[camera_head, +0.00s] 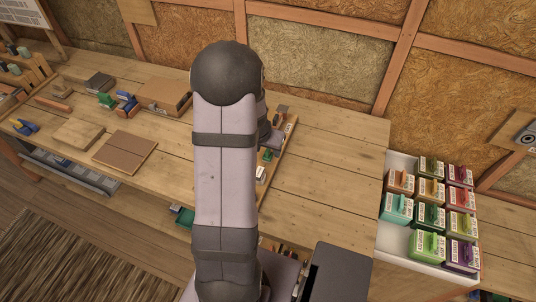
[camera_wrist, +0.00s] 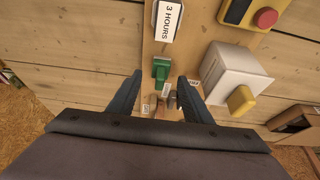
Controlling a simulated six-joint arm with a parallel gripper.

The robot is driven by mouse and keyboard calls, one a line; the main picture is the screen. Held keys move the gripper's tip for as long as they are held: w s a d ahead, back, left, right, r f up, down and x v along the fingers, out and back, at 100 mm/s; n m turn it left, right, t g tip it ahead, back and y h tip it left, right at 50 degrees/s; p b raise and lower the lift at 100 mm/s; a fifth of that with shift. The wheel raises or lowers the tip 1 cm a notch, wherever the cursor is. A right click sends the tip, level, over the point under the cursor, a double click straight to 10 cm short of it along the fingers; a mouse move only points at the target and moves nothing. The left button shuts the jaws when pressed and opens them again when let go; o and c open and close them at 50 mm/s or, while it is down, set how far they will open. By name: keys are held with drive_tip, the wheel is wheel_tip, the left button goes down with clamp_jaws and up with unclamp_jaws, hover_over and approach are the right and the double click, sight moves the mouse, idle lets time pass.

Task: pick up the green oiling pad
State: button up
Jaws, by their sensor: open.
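A small green object (camera_wrist: 161,70), which looks like the green oiling pad, sits on a wooden board (camera_wrist: 150,40) in the wrist view. My gripper (camera_wrist: 160,80) is open, with one dark finger on each side below it. The fingertips appear close to the pad's two sides. I cannot tell how far above the board they are. Nothing is held. In the head view a small green piece (camera_head: 267,155) shows on the board just right of my arm. My arm hides much of the board and my gripper there.
A white box with a yellow knob (camera_wrist: 240,100) and a red button unit (camera_wrist: 265,18) stand to the right. A white tray of coloured boxes (camera_head: 410,246) is at the bench's right.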

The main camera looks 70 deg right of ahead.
drive_tip(key=shift+x, duration=1.3)
drive_tip(key=c, duration=1.1)
drive_tip(key=shift+r, duration=0.1)
wheel_tip(320, 180, up, 10)
drive_tip(key=shift+f+p, duration=0.1)
drive_tip(key=shift+p, duration=0.75)
